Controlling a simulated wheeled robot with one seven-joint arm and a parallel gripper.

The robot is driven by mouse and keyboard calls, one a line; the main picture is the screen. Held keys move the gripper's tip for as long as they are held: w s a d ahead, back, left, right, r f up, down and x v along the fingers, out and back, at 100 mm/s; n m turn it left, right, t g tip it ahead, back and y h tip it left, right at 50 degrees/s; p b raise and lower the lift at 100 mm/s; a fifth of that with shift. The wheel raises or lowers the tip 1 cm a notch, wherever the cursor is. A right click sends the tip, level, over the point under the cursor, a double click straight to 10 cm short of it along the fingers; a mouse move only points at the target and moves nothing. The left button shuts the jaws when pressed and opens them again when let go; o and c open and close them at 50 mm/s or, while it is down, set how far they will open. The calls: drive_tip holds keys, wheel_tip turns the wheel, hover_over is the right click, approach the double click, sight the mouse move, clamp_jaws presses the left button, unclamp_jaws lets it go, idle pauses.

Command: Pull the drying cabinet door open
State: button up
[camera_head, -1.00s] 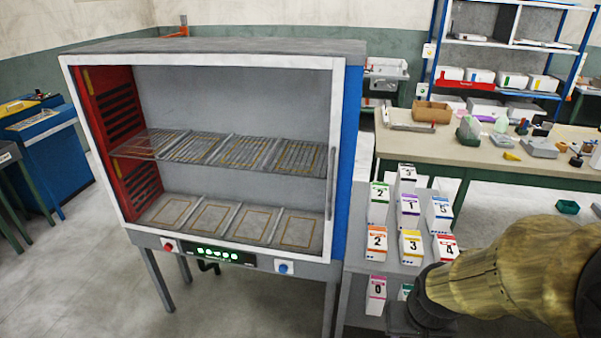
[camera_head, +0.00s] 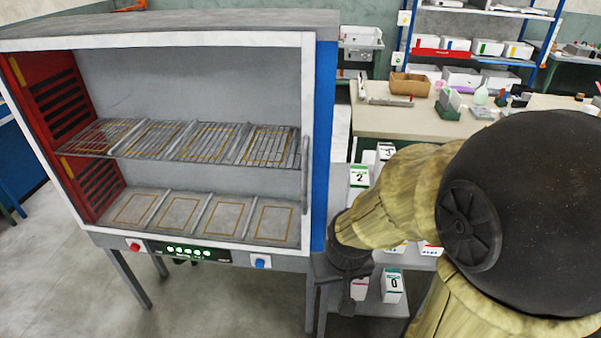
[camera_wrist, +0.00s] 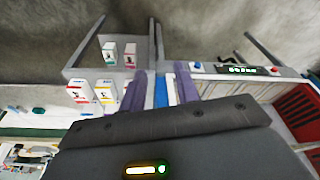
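The drying cabinet (camera_head: 170,22) stands at left, grey on top with a blue right side. Its glass door, framed in white (camera_head: 309,90), appears closed. A vertical grey bar handle (camera_head: 305,175) runs along the door's right edge. My gripper (camera_head: 350,290) hangs below and right of the handle, near the cabinet's lower right corner, and is mostly hidden by my wrist. In the wrist view, my gripper's two purplish fingers (camera_wrist: 162,82) are apart, with the cabinet's blue side and part of the white frame visible between or beyond them. The handle is not clearly visible there.
A control panel (camera_head: 190,252) with a red and a blue button runs below the door. Wire shelves are inside. Numbered boxes (camera_head: 359,176) on a low rack stand right of the cabinet, partly behind my arm. A workbench (camera_head: 400,122) stands behind. Floor at lower left is clear.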

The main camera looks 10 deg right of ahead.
sight(304, 177)
drive_tip(key=w+a+f+m+t+h+p, duration=0.1)
drive_tip(key=w+a+m+t, duration=0.2)
drive_tip(key=w, duration=0.4)
drive_tip(key=w+a+m+t+h+p, duration=0.1)
drive_tip(key=w+a+t, duration=0.3)
drive_tip(key=w+a, duration=0.15)
wheel_tip(304, 177, up, 6)
drive_tip(key=w+m+t+h, duration=0.1)
drive_tip(key=t+h, duration=0.5)
drive_tip(key=shift+w+a+m+h, duration=0.15)
drive_tip(key=shift+m+h, duration=0.25)
drive_tip(key=shift+w+p, duration=0.1)
drive_tip(key=shift+p, duration=0.2)
drive_tip(key=p+x, duration=0.5)
drive_tip(key=x, duration=1.2)
drive_tip(key=shift+w, duration=0.15)
